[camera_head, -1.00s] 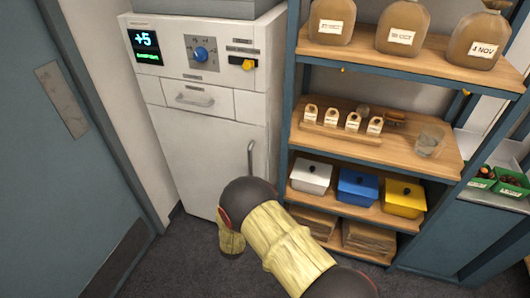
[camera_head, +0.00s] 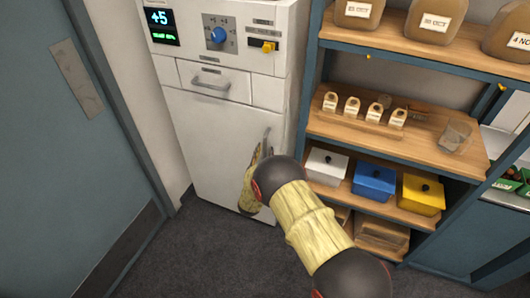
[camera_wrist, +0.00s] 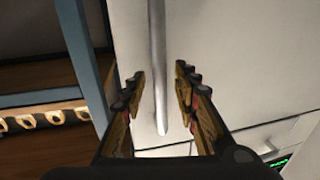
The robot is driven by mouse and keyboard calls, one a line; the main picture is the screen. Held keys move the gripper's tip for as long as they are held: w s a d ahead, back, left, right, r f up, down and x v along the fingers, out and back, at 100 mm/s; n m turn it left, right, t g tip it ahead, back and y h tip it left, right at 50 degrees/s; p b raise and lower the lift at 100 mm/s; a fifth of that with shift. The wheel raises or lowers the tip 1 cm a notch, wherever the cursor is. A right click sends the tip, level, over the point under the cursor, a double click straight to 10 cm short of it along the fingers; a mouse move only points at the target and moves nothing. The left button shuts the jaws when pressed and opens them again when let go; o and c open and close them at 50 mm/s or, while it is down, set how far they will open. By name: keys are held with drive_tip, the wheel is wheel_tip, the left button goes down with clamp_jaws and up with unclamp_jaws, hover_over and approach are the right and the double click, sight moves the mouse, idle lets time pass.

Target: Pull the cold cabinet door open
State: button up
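The cold cabinet (camera_head: 228,55) is a white upright unit with a display, a blue knob and a small drawer above its door. The door (camera_head: 215,140) looks shut. Its upright metal handle (camera_head: 267,137) is at the door's right side, partly hidden by my arm. In the wrist view the handle (camera_wrist: 157,60) is a grey bar running down between the fingers of my gripper (camera_wrist: 160,92). The fingers are open, one on each side of the bar, with gaps to it. In the head view the gripper is largely hidden behind my arm.
A shelf unit (camera_head: 310,100) stands close to the cabinet's right, with jars, small labelled blocks and white, blue and yellow boxes (camera_head: 374,181). A grey-blue door (camera_head: 60,150) is on the left. The dark floor (camera_head: 190,255) before the cabinet is clear.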

drive_tip(key=shift+w, duration=0.5)
drive_tip(key=shift+d, duration=0.1)
drive_tip(key=c, duration=0.8)
